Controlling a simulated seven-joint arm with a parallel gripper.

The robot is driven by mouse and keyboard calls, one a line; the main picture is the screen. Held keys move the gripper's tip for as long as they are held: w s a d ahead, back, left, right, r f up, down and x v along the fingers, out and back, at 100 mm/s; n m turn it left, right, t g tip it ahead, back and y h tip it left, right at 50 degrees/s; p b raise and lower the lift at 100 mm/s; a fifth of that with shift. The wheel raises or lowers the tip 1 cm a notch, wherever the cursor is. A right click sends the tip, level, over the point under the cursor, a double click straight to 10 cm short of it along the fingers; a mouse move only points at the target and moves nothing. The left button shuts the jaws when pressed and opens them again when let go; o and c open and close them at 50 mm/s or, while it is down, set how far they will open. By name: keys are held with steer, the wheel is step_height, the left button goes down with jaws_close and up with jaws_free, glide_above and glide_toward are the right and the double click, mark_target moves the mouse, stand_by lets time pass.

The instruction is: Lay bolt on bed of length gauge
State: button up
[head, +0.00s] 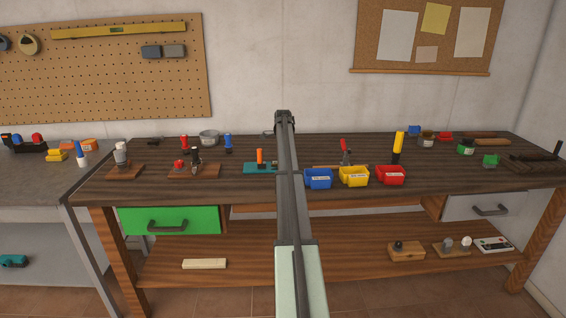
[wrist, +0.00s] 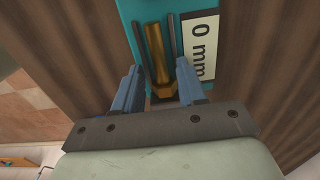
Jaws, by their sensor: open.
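The brass-coloured bolt (wrist: 155,48) lies lengthwise on the teal bed of the length gauge (wrist: 150,9), between two dark rails. Its hex head points toward my gripper (wrist: 158,70). A white label reading "0 mm" (wrist: 200,40) is beside the right rail. The blue fingers of my gripper are open, one on each side of the bolt's head end, with gaps visible. In the head view the teal gauge (head: 256,168) is on the bench, partly behind my arm. My gripper and the bolt cannot be made out there.
Blue (head: 318,179), yellow (head: 354,177) and red (head: 391,176) bins stand right of my arm at the bench's front. An orange-handled tool (head: 260,157) stands at the gauge. Wooden blocks with fixtures (head: 194,171) are to the left.

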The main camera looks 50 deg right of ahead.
step_height(320, 180, up, 12)
steer(key=shift+r, duration=0.15)
steer(key=shift+d, duration=0.1)
stand_by(0.4)
